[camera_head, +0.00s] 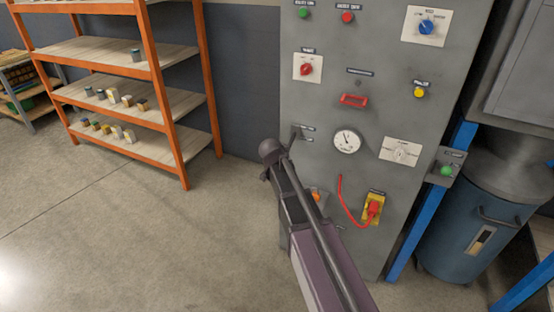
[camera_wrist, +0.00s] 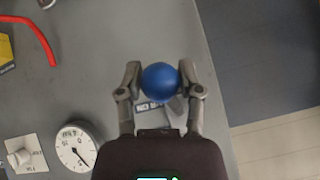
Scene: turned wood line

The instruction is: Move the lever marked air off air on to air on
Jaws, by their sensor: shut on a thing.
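The lever's round blue knob (camera_wrist: 160,82) sits between the two fingers of my gripper (camera_wrist: 160,72) in the wrist view, with a finger against each side. A grey piece below the knob, beside a dark label (camera_wrist: 147,108), looks like part of the lever; the label is partly covered and not fully readable. In the head view my gripper (camera_head: 270,156) is at the left edge of the grey panel (camera_head: 320,95), beside two small dark labels (camera_head: 307,129). The knob is hidden there behind my gripper. Which position the lever stands in I cannot tell.
A round gauge (camera_head: 347,140) and a white-plated knob (camera_head: 402,152) are right of my gripper. A red cable (camera_head: 346,205) runs to a yellow-backed red switch (camera_head: 373,209) lower down. An orange shelf (camera_head: 150,70) stands left; the floor between is clear.

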